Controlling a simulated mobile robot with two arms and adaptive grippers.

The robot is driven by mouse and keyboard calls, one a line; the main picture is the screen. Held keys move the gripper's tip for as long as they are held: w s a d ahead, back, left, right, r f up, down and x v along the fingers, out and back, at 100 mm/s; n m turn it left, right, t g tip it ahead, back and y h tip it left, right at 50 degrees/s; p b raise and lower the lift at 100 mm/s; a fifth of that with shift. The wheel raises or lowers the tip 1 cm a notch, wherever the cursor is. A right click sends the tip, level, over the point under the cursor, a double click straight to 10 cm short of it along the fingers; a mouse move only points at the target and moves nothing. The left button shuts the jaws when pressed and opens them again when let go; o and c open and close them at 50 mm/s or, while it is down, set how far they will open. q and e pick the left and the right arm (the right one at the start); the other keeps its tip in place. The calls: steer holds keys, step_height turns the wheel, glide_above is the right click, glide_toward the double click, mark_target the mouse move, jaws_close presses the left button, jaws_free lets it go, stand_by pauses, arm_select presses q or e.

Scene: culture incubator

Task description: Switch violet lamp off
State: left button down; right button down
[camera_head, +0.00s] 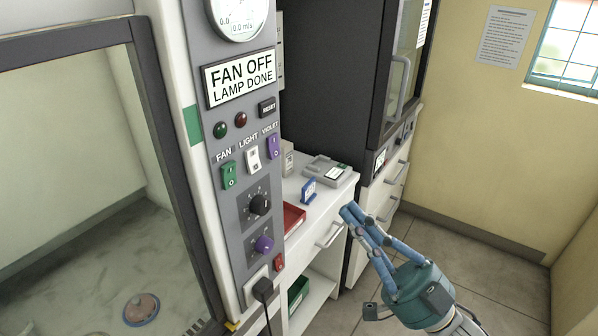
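The violet switch (273,146) is a purple rocker at the right of a row of switches on the grey control panel (236,185), under the label VIOLET. I cannot tell which way it is pressed. The panel's display (239,78) reads FAN OFF, LAMP DONE. My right gripper (352,212) has blue fingers on a teal body. Its fingertips come together with nothing visible between them. It is to the right of and below the violet switch, apart from the panel. My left gripper is not in view.
Green fan (228,175) and white light (252,160) switches sit beside the violet one, with black (260,204) and purple (264,244) knobs below. A white bench (318,200) holding a red tray (293,219) stands behind my gripper. Floor at right is clear.

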mark_target(274, 148)
steer(key=p+x, duration=0.2)
steer(key=x, duration=0.2)
steer(key=a+f+p+x, duration=0.1)
steer(key=p+x, duration=0.1)
steer(key=x, duration=0.2)
steer(key=w+f+p+x, duration=0.1)
steer(key=x, duration=0.4)
steer(key=shift+a+f+p, duration=0.1)
steer(key=shift+a+p, duration=0.05)
steer(key=shift+p, duration=0.25)
steer(key=shift+s, duration=0.1)
steer(key=b, duration=0.2)
steer(key=f+y+b, duration=0.1)
steer(key=b, duration=0.2)
steer(key=shift+w+a+f+t, duration=0.15)
steer(key=shift+w+a+t, duration=0.2)
steer(key=shift+a+t, duration=0.05)
steer(key=shift+b, duration=0.55)
